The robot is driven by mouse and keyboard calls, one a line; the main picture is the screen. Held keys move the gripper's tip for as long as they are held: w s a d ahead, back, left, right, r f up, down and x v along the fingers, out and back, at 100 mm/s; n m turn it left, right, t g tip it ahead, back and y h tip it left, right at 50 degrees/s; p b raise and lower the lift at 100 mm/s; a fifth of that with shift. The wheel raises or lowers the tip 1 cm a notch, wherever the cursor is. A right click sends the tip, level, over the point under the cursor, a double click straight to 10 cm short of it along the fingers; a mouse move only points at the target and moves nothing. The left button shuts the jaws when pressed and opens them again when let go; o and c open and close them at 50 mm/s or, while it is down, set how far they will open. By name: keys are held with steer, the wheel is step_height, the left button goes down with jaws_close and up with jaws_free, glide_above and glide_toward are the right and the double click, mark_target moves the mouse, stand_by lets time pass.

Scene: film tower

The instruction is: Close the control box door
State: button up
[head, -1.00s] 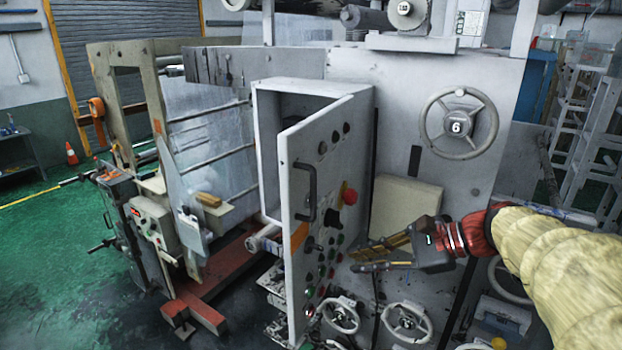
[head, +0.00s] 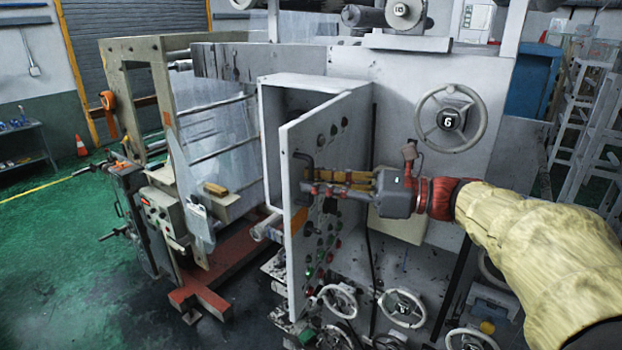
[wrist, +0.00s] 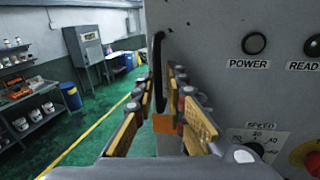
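The control box (head: 312,80) is a grey cabinet on the machine, and its interior shows behind the door. Its door (head: 318,240) stands open, with several buttons and lamps on the face toward my arm. A dark bar handle (head: 302,158) is near the door's free left edge. My gripper (head: 318,183) reaches across the door's face from the right, with its fingertips at the handle. In the wrist view, its two fingers (wrist: 161,90) are apart, with the handle (wrist: 158,65) between or just beyond the tips; contact is not clear. The gripper hides some controls.
A handwheel (head: 450,118) is on the machine's right, and more handwheels (head: 405,308) sit low in front. A speed knob (wrist: 255,140) and a red button (wrist: 312,160) lie close right of the fingers. Green floor (head: 70,230) is open at the left.

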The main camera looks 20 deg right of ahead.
steer(key=shift+w+a, duration=0.1)
steer(key=shift+a, duration=0.45)
steer(key=shift+w, duration=0.2)
jaws_close()
stand_by(0.4)
